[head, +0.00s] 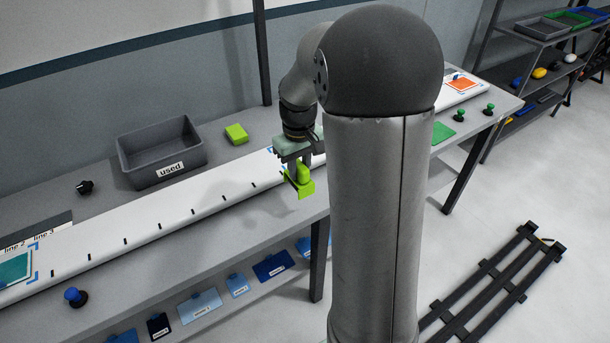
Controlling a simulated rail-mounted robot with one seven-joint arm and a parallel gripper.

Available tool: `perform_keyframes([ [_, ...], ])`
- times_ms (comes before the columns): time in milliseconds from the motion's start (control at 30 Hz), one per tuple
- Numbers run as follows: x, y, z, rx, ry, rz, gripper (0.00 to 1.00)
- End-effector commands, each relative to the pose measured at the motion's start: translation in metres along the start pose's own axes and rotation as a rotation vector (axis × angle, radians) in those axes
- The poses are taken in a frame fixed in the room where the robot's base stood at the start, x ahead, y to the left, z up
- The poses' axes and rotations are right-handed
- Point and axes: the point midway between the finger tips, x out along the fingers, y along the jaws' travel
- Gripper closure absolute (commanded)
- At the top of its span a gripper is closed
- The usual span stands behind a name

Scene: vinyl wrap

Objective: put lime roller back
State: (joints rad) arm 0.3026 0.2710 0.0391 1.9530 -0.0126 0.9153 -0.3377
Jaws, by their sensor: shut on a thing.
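My gripper (294,168) is shut on a lime-green tool (304,184), which I take to be the lime roller. It hangs below the fingers near the front edge of the long workbench (120,262), right of centre in the head view. It appears to be held above the bench top, but the gap is hard to judge. The fingers hide part of it. A separate lime-green block (236,134) lies at the back of the bench, right of the used bin.
A grey bin labelled "used" (162,153) stands at the back. A long white strip (150,232) runs along the bench. A dark knob (85,187) and a blue-topped one (75,296) stand on the bench. Blue cards (272,265) sit on the lower shelf. My column hides the bench's middle right.

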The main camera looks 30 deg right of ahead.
Motion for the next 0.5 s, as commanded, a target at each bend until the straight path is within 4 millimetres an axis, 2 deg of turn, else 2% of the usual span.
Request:
perform_keyframes([
  [100,0.022,0.013,-0.011,0.0,-0.006,-0.002,0.95],
  [200,0.035,0.021,-0.018,-0.001,-0.003,-0.001,0.95],
  [500,0.057,0.029,-0.026,-0.002,-0.005,-0.002,0.95],
])
